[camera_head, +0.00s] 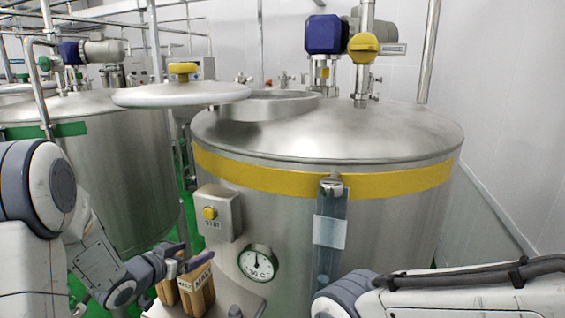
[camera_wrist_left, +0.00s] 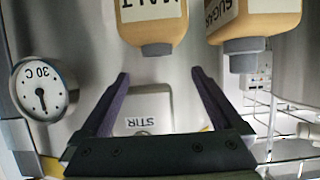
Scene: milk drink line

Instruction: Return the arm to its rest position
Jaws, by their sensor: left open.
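My left gripper (camera_head: 188,258) comes in from the left, low in front of the steel tank (camera_head: 290,210). In the left wrist view its purple fingers (camera_wrist_left: 160,76) are spread open, with nothing between the tips. A tan bottle labelled MALT (camera_head: 197,291) stands close to the gripper in the head view. In the wrist view, which appears upside down, the malt bottle (camera_wrist_left: 154,28) is just beyond the fingertips. A tan SUGAR bottle (camera_wrist_left: 255,22) is beside it. My right arm shows at the lower right, but its gripper is out of view.
The STIR box (camera_head: 216,212) with a yellow button and a dial gauge (camera_head: 257,262) stick out from the tank front. A clear tube (camera_head: 329,240) runs down the tank. A round lid (camera_head: 181,94) sits beside the raised hatch ring (camera_head: 268,106). Another tank (camera_head: 120,170) stands left.

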